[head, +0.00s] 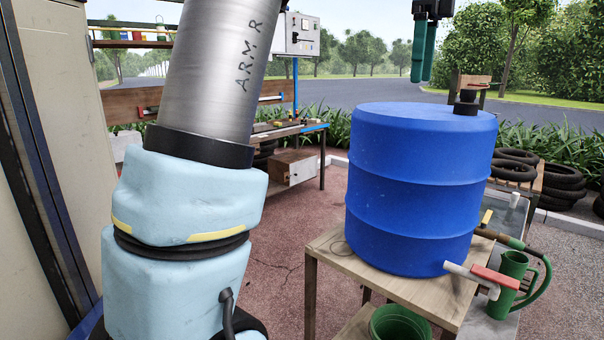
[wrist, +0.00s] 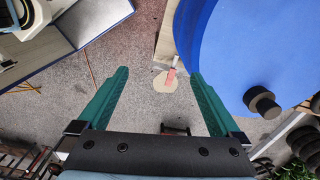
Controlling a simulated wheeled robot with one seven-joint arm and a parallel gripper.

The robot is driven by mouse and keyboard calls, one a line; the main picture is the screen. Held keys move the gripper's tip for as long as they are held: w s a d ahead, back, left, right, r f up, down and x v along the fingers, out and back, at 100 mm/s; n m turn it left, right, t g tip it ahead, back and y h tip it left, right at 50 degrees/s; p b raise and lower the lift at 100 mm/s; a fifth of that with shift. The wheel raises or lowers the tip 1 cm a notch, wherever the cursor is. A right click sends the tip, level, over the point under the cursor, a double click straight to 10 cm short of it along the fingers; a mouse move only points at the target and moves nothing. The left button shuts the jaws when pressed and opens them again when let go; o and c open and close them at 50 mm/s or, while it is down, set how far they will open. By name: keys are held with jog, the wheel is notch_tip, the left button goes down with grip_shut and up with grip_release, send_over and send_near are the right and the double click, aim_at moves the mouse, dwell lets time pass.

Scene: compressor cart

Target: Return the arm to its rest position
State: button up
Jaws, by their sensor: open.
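My gripper (head: 423,74) hangs at the top of the head view, pointing down, above and behind the blue drum. Its two green fingers also show in the wrist view (wrist: 159,74), spread wide apart with nothing between them. My arm fills the left of the head view. The blue drum (head: 418,190) stands upright on a wooden stand (head: 335,262); it also shows at the right of the wrist view (wrist: 245,45), with its dark cap (wrist: 262,103) right of the fingers. The gripper touches nothing that I can see.
A green bucket (head: 400,324) is below the stand's top. A workbench (head: 300,128) and stacked tyres (head: 515,165) stand behind. A tall cabinet (head: 60,80) is at left.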

jog(key=w+a+f+n, duration=0.2)
jog(key=a+f+n, duration=0.3)
jog(key=a+f, duration=0.3)
jog(key=w+a+f+n, duration=0.2)
jog(key=a+f+n, duration=0.35)
jog(key=f, duration=0.45)
jog(key=s+a+f+n, duration=0.5)
jog(key=a+f+n, duration=0.1)
jog(key=a+f, duration=0.1)
jog(key=s+a+f+n+t, duration=0.1)
jog(key=s+a+f+n, duration=0.4)
jog(key=a+f+n, duration=0.2)
jog(key=shift+s+a+f, duration=0.4)
jog(key=shift+f, duration=0.45)
